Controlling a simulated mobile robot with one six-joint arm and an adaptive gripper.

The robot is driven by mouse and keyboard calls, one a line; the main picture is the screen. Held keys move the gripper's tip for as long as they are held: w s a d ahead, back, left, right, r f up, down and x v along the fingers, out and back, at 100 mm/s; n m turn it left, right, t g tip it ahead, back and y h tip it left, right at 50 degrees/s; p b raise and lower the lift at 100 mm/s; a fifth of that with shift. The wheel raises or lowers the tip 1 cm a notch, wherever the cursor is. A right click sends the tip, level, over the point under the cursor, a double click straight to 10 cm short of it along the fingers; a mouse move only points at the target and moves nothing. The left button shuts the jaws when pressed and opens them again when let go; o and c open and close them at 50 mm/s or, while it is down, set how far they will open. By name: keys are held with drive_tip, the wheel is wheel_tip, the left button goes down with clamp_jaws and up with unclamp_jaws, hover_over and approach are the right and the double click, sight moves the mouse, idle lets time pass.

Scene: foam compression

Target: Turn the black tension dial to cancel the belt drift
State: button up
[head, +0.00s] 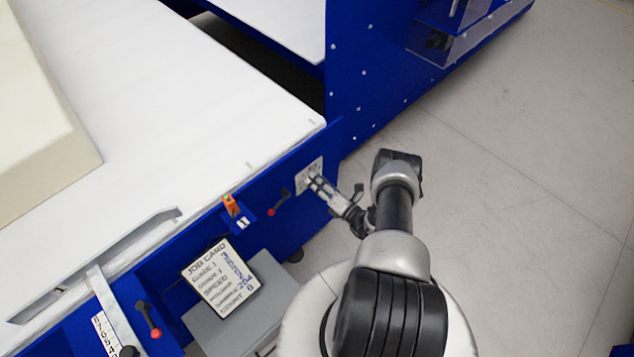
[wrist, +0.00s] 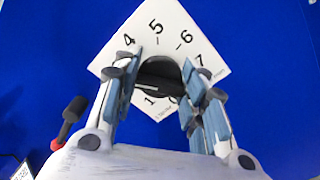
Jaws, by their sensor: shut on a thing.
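The black tension dial (wrist: 160,72) sits on a white numbered plate (wrist: 160,32) fixed to the blue side panel. In the wrist view the numbers 4, 5, 6 and 7 show above and right of the dial, and lower marks are partly hidden. My gripper (wrist: 162,88) has its fingers on both sides of the dial and is shut on it. In the head view my gripper (head: 314,180) meets the plate (head: 304,172) near the panel's right end, and the dial itself is hidden there.
A red-tipped lever (head: 279,202) is left of the plate; another (head: 149,318) is lower left. A job card (head: 220,278) stands on a grey box. A white belt (head: 190,90) carries a cream foam block (head: 45,130). Grey floor (head: 500,170) is open at right.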

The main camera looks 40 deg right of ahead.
drive_tip(key=m, duration=0.6)
drive_tip(key=shift+f, duration=0.1)
drive_tip(key=shift+m, duration=0.3)
idle(0.3)
drive_tip(key=o, duration=1.1)
drive_tip(key=s, duration=0.4)
drive_tip(key=s+d, duration=0.1)
drive_tip(key=s, duration=0.7)
drive_tip(key=shift+d, duration=0.35)
